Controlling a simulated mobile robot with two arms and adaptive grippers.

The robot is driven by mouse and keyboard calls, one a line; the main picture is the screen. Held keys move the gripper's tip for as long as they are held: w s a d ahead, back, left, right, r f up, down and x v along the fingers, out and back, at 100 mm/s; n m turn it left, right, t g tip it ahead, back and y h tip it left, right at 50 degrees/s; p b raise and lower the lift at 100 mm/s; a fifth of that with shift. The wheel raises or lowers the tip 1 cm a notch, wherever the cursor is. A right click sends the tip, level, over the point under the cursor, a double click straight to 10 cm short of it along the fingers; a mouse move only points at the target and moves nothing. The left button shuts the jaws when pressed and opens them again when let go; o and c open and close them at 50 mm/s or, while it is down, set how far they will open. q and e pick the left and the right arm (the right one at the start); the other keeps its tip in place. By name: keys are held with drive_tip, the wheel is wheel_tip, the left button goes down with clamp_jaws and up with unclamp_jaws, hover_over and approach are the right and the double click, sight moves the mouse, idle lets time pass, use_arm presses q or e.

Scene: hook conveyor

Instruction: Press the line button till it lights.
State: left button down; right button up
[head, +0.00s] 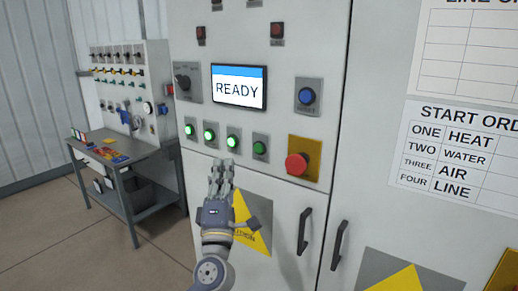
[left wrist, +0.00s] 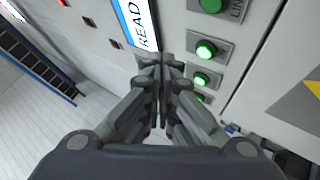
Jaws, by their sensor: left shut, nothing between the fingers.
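The line button (head: 260,148) is the rightmost green button in a row on the white cabinet, and it looks darker than the three brightly lit ones to its left. In the left wrist view the line button (left wrist: 211,5) is at the top edge, partly cut off, beside letters reading "LIN". My left gripper (head: 221,165) is shut and empty, its fingers pointing up at the cabinet just below the button row, lower and left of the line button. In the left wrist view its fingertips (left wrist: 161,60) are together, apart from the buttons.
The screen (head: 238,88) reads READY. A red emergency button (head: 297,164) on a yellow plate is right of the line button, and a blue button (head: 306,96) is above. Door handles (head: 304,231) stick out below. A workbench (head: 125,155) stands at left.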

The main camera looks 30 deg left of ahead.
sight(258, 149)
use_arm(q)
drive_tip(key=w+b, duration=0.3)
drive_tip(key=w, duration=0.6)
drive_tip(key=shift+d, duration=0.35)
drive_tip(key=shift+w, duration=0.1)
idle(1.3)
drive_tip(key=shift+w, duration=0.25)
drive_tip(key=shift+w+d, duration=0.1)
drive_tip(key=shift+w, duration=0.3)
idle(0.7)
drive_tip(key=shift+s, duration=0.1)
drive_tip(key=shift+s+p, duration=0.65)
drive_tip(key=shift+s, duration=0.1)
